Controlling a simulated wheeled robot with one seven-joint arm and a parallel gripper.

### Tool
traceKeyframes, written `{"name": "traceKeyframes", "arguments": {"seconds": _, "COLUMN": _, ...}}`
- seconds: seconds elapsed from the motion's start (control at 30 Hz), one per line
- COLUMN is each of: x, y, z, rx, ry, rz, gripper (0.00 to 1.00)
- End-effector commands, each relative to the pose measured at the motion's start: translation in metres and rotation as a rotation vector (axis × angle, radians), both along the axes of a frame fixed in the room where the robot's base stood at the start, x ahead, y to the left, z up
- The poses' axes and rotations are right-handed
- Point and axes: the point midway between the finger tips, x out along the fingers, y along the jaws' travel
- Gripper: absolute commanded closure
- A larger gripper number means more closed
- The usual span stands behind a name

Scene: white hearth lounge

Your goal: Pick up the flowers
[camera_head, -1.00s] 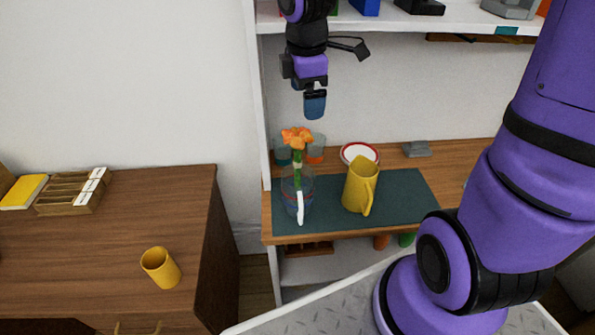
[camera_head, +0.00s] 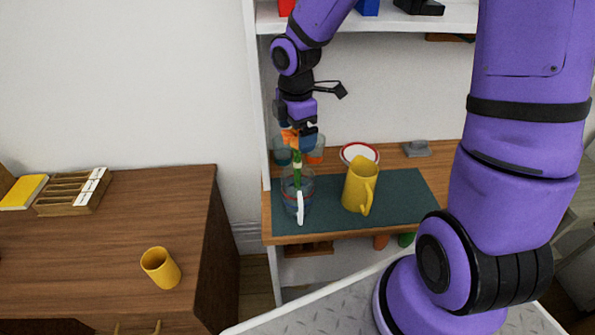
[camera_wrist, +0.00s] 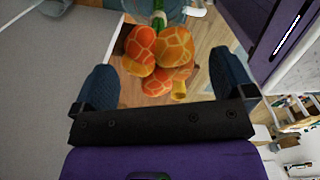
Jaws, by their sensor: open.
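The flowers (camera_head: 291,138) have orange heads on a green stem and stand upright in a clear glass pitcher (camera_head: 291,200) with a white handle. The pitcher stands on the dark green mat (camera_head: 404,190). My gripper (camera_head: 298,136) is open at the flower heads and partly covers them in the head view. In the wrist view the orange flower heads (camera_wrist: 158,55) show between and beyond the two blue fingertips of my gripper (camera_wrist: 157,85), with room on both sides. The green stem runs toward the top of that view. I cannot tell whether the fingers touch the petals.
A yellow jug (camera_head: 358,187) stands on the mat to the right of the pitcher, with a red-rimmed white bowl (camera_head: 360,151) behind it. Glass cups stand behind the flowers. The shelf's white side panel (camera_head: 258,120) is close on the left. A brown desk (camera_head: 100,240) holds a yellow cup (camera_head: 160,268).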

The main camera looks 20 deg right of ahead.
Motion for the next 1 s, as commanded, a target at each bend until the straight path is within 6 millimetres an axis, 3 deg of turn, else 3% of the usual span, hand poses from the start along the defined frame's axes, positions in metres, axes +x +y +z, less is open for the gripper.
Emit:
{"name": "traceKeyframes", "arguments": {"seconds": 0.23, "x": 0.001, "y": -0.001, "z": -0.032, "rx": 0.001, "ry": 0.002, "rz": 0.001, "gripper": 0.0}}
{"name": "traceKeyframes", "arguments": {"seconds": 0.57, "x": 0.002, "y": -0.001, "z": -0.038, "rx": 0.0, "ry": 0.0, "rz": -0.001, "gripper": 0.0}}
{"name": "traceKeyframes", "arguments": {"seconds": 0.87, "x": 0.002, "y": -0.001, "z": -0.038, "rx": 0.0, "ry": 0.0, "rz": -0.001, "gripper": 0.66}}
{"name": "traceKeyframes", "arguments": {"seconds": 1.0, "x": 0.002, "y": -0.001, "z": -0.038, "rx": 0.0, "ry": 0.0, "rz": -0.001, "gripper": 0.66}}
